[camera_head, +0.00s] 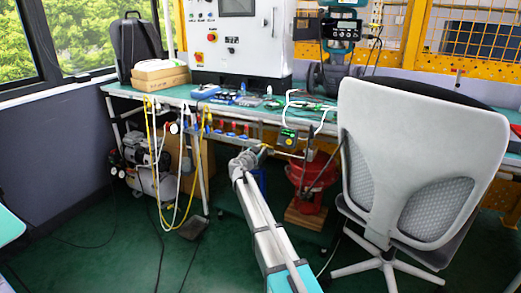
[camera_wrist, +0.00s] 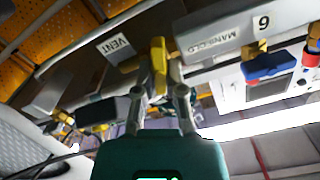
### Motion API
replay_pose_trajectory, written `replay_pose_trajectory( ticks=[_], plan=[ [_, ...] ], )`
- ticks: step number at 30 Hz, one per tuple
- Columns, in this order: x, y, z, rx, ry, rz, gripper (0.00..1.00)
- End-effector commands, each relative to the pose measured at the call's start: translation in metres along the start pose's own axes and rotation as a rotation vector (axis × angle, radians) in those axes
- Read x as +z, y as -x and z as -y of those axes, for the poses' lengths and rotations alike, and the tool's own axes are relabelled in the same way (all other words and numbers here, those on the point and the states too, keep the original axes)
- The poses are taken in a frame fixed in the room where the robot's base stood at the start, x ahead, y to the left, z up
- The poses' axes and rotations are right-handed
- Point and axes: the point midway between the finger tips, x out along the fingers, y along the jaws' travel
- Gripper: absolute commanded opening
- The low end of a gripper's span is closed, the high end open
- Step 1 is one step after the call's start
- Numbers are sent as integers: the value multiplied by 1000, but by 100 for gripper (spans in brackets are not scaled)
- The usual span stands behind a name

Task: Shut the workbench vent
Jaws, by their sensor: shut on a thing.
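In the wrist view, a yellow valve handle (camera_wrist: 158,58) sits between the label VENT (camera_wrist: 117,45) and the label MANIFOLD (camera_wrist: 214,37). My gripper (camera_wrist: 161,84) is shut on this handle, with one finger on each side of it. Its lower end is partly hidden by the fingers. I cannot tell for sure how the handle stands to its pipe. In the head view, my gripper (camera_head: 256,152) reaches the front edge of the workbench (camera_head: 150,95), and the handle is too small to make out there.
An office chair (camera_head: 420,150) stands close on the right.

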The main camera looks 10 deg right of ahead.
Motion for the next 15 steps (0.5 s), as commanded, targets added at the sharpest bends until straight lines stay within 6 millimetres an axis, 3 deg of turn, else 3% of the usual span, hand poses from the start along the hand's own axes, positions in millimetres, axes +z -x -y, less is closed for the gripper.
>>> replay_pose_trajectory(
  ticks=[15],
  plan=[
    [1,0,5,-6,357,0,0]
  ],
)
